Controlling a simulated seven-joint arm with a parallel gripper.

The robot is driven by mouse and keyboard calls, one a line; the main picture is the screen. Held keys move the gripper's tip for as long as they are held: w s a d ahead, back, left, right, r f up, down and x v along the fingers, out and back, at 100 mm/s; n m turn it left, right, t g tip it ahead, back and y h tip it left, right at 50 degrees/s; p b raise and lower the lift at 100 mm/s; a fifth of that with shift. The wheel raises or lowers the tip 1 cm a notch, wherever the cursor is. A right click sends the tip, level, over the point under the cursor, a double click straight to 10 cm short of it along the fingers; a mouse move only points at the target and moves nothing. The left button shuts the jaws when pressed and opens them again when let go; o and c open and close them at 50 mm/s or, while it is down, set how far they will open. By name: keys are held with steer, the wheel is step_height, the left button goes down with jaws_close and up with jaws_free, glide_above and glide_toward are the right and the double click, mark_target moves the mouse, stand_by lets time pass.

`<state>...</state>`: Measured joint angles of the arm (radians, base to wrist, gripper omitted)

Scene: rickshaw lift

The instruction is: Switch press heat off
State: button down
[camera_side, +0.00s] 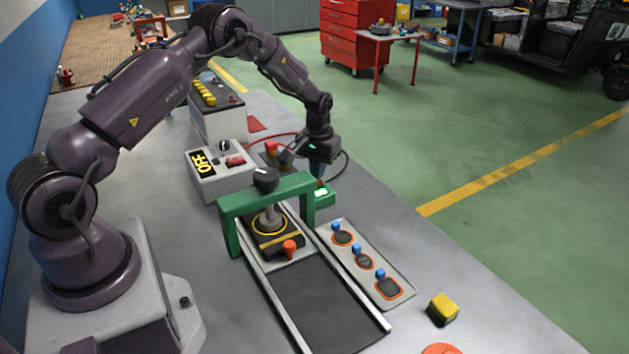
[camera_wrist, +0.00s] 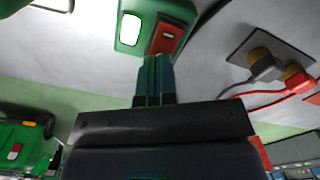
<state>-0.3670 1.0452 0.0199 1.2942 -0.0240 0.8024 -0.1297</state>
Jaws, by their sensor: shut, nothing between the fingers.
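A small green switch box (camera_side: 322,193) with a lit pale-green window stands beside the press's green frame (camera_side: 231,222). In the wrist view the green box (camera_wrist: 128,48) shows its lit window and a red rocker (camera_wrist: 168,38). My gripper (camera_side: 318,179) is shut and empty, pointing down at this box. In the wrist view the fingertips (camera_wrist: 158,58) overlap the rocker's lower edge; I cannot tell whether they touch it. A grey control box (camera_side: 209,184) left of the press has a yellow display reading OFF, a black knob and a red rocker.
The press has a black top knob (camera_side: 266,180) and a dark bed between rails. A tray (camera_side: 397,277) with blue-knobbed round parts lies to its right. A yellow block (camera_side: 442,309) lies further right. Grey and red plugs (camera_wrist: 264,65) with cables sit near my gripper.

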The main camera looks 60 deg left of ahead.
steer(key=shift+f, duration=0.65)
steer(key=shift+r, duration=3.55)
steer(key=s+d+r+m+t, duration=0.1)
steer(key=s+d+r, duration=0.25)
steer(key=r, duration=0.35)
steer(key=s+d+r+m+t, duration=0.1)
steer(key=s+d+r, duration=0.1)
steer(key=d+r, duration=0.3)
steer(key=s+d+r+m+t, duration=0.1)
steer(key=s+d+r, duration=0.15)
steer(key=r, duration=0.55)
steer(key=s+d+r+m+t, duration=0.1)
steer(key=s+d, duration=0.3)
steer(key=s, duration=0.5)
steer(key=s+d+r+m+t, duration=0.1)
steer(key=s+d+r+m, duration=0.1)
steer(key=s, duration=0.8)
steer(key=shift+s+d+r+t, duration=0.25)
steer(key=shift+s+d+t, duration=0.05)
steer(key=shift+d, duration=0.6)
